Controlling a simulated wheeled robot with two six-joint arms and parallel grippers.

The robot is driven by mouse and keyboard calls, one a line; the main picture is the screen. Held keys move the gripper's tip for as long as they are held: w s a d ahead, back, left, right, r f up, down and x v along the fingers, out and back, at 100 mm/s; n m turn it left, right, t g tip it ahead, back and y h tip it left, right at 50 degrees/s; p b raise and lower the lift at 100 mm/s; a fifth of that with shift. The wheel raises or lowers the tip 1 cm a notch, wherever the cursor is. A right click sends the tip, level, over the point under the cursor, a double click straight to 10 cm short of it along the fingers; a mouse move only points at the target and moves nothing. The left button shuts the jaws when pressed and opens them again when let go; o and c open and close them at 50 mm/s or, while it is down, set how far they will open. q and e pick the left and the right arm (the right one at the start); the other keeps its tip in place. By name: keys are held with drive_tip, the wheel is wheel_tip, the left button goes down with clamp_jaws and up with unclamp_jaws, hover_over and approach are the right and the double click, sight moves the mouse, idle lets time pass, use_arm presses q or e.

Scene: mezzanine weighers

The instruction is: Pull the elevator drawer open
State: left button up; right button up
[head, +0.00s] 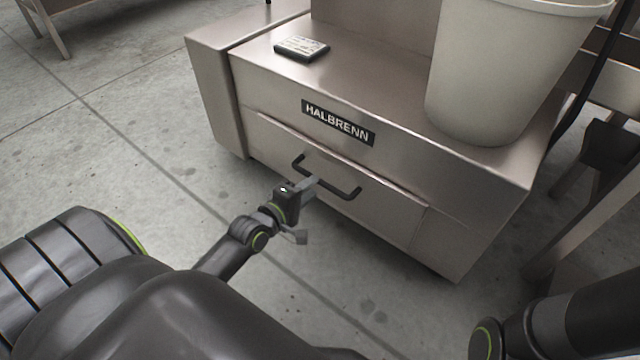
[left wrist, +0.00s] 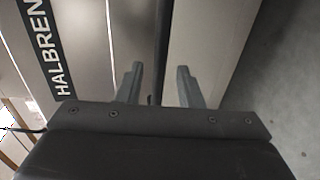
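The drawer (head: 385,215) is a flat metal front in the lower part of the steel cabinet, and it looks closed or nearly so. Its dark bar handle (head: 345,191) runs across the front below the HALBRENN plate. My left gripper (head: 308,207) is at the handle's left part and hides some of it. In the left wrist view, its two fingers (left wrist: 159,70) stand apart, with the dark handle (left wrist: 161,40) showing between them. I cannot tell whether either finger touches it. My right gripper is out of view; only part of my right arm shows at the lower right.
A pale bin (head: 500,75) and a small dark-edged pad (head: 301,48) stand on the cabinet top. The HALBRENN plate (head: 338,123) is above the drawer. Metal legs stand at the right. The concrete floor (head: 370,290) before the drawer is clear.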

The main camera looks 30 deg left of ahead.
sight(320, 182)
use_arm(q)
drive_tip(key=shift+b+x, duration=0.75)
drive_tip(key=shift+x, duration=1.55)
clamp_jaws()
